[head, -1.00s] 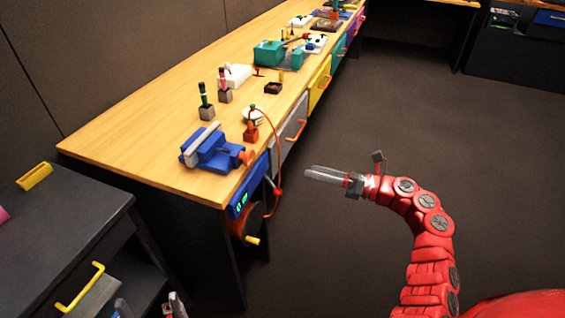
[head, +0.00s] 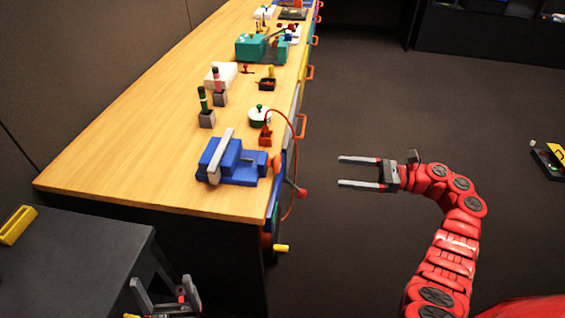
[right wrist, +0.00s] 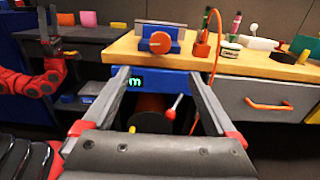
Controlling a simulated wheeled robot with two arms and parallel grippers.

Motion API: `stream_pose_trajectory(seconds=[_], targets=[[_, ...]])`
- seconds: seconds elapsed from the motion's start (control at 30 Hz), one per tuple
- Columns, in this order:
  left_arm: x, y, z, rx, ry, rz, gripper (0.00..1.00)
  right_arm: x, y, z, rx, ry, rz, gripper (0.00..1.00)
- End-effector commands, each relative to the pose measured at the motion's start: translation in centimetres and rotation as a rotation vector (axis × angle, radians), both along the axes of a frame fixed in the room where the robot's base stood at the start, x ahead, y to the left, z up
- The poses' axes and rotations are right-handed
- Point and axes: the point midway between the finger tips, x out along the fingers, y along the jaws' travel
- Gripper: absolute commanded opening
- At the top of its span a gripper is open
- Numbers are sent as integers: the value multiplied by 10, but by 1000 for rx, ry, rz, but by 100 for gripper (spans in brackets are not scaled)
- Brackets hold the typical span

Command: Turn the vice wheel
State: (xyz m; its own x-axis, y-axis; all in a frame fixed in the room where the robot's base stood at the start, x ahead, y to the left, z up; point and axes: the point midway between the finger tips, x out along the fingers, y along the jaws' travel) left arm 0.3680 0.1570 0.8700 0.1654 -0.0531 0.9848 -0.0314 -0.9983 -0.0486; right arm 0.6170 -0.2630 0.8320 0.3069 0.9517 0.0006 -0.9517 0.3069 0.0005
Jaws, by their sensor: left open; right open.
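The blue vice (head: 232,163) with a grey jaw bar sits at the near end of the wooden bench. Its orange wheel (right wrist: 160,42) faces the right wrist camera, above the bench's front edge; in the head view it shows small at the vice's right end (head: 277,163). My right gripper (head: 340,172) is open and empty, right of the wheel and apart from it. In the right wrist view its fingers (right wrist: 160,77) spread below the wheel, in front of the blue panel. My left gripper (head: 162,285) is open at the bottom left, low beside the dark cabinet.
A blue panel (right wrist: 170,82) with a green display is on the bench front, with a red-tipped lever (head: 301,193) sticking out. An orange cable (head: 296,140) loops down beside it. A yellow handle (head: 281,248) juts out below.

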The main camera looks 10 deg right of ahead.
Motion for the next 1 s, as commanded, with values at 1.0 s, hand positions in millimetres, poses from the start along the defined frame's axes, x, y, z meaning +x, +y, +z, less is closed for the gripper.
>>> stream_pose_trajectory(seconds=[1.0], targets=[[0,0,65,0,0,0,92,49,154,3,0,0,1,93]])
